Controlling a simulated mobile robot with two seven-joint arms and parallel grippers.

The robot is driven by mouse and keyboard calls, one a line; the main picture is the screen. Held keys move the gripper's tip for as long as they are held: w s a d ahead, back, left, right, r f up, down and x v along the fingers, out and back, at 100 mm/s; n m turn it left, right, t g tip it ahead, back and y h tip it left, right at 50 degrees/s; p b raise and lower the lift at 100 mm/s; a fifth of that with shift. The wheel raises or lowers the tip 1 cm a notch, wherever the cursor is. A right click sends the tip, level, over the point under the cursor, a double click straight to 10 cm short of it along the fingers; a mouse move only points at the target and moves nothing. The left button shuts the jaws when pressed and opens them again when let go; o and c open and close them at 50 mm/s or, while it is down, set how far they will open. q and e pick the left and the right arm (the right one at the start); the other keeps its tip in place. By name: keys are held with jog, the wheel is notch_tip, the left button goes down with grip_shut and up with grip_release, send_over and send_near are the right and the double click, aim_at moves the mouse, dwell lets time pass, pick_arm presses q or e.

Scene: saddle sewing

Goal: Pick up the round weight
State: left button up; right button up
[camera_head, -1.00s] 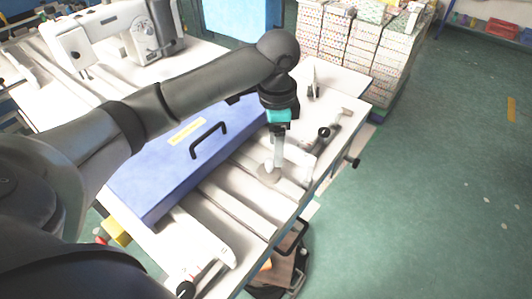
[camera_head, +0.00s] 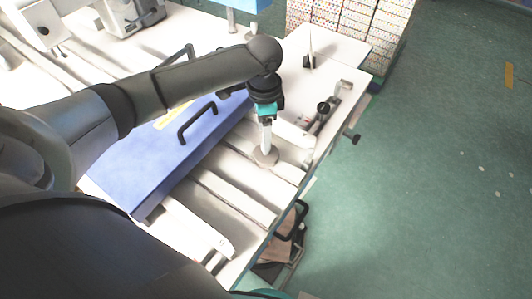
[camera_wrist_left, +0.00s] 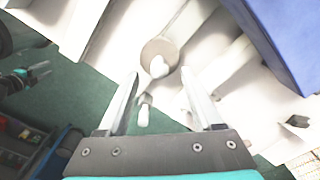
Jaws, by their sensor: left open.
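The round weight (camera_head: 266,157) is a flat grey-beige disc on the slatted white table top, near its right edge. In the left wrist view the weight (camera_wrist_left: 152,46) shows a pale knob at its middle, beyond the fingertips. My left gripper (camera_head: 266,146) points down over the weight. In the left wrist view its two fingers (camera_wrist_left: 160,80) are apart with nothing held between them. The exact height gap to the weight is unclear. A dark and teal part at the left of that view looks like my right gripper (camera_wrist_left: 36,71); its fingers are too small to judge.
A blue box with a black handle (camera_head: 165,150) lies left of the weight. A clamp-like fitting with black knobs (camera_head: 325,108) is at the table's right edge. A white sewing machine (camera_head: 130,12) stands at the back left. Open green floor (camera_head: 430,200) lies to the right.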

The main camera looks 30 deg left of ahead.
pick_arm(q)
jog(key=f, duration=0.4)
jog(key=shift+w+d+f+b, duration=0.1)
jog(key=shift+d+f+b, duration=0.1)
jog(key=shift+f+b, duration=0.15)
grip_shut()
dwell(1.1)
